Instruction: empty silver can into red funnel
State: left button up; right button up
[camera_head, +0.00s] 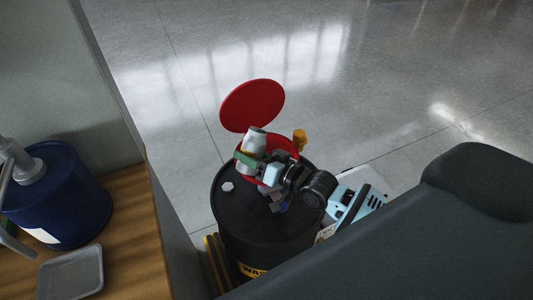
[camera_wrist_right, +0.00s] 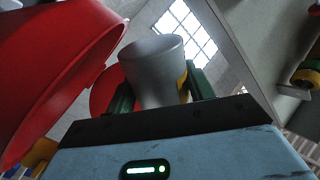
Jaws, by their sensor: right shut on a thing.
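The silver can (camera_head: 254,140) is held in my right gripper (camera_head: 248,158), whose green fingers close around its sides. The right wrist view shows the can (camera_wrist_right: 157,68) between both fingers, with a yellow patch on its side. The red funnel (camera_head: 286,146) sits on top of a black drum (camera_head: 236,211), and its round red lid (camera_head: 252,105) stands open behind it. In the head view the can is over the funnel's left part. In the right wrist view the funnel (camera_wrist_right: 50,65) is close at the left. The can's contents and any pouring cannot be seen. My left gripper is out of view.
A wooden bench (camera_head: 130,235) at left holds a blue container (camera_head: 60,205) and a grey tray (camera_head: 72,273). A grey partition edge stands between bench and drum. The floor behind is clear.

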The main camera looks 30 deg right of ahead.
jog(key=shift+s+a+n+p, duration=0.3)
jog(key=shift+a+n, duration=0.2)
jog(key=shift+n, duration=0.7)
jog(key=shift+s+a+r+n+t+p, duration=0.1)
jog(key=shift+a+r+n+t+p, duration=0.05)
jog(key=shift+r+n+p, duration=0.2)
jog(key=shift+a+r+n+t+p, duration=0.1)
jog(key=shift+r+n+t+p, duration=0.1)
jog(key=shift+r+n, duration=0.25)
jog(key=shift+s+a+f+n, duration=0.1)
jog(key=shift+a+f+n, duration=0.2)
jog(key=shift+n, duration=0.4)
jog(key=shift+s+f+n, duration=0.1)
jog(key=shift+f+n, duration=0.05)
jog(key=shift+n, duration=0.35)
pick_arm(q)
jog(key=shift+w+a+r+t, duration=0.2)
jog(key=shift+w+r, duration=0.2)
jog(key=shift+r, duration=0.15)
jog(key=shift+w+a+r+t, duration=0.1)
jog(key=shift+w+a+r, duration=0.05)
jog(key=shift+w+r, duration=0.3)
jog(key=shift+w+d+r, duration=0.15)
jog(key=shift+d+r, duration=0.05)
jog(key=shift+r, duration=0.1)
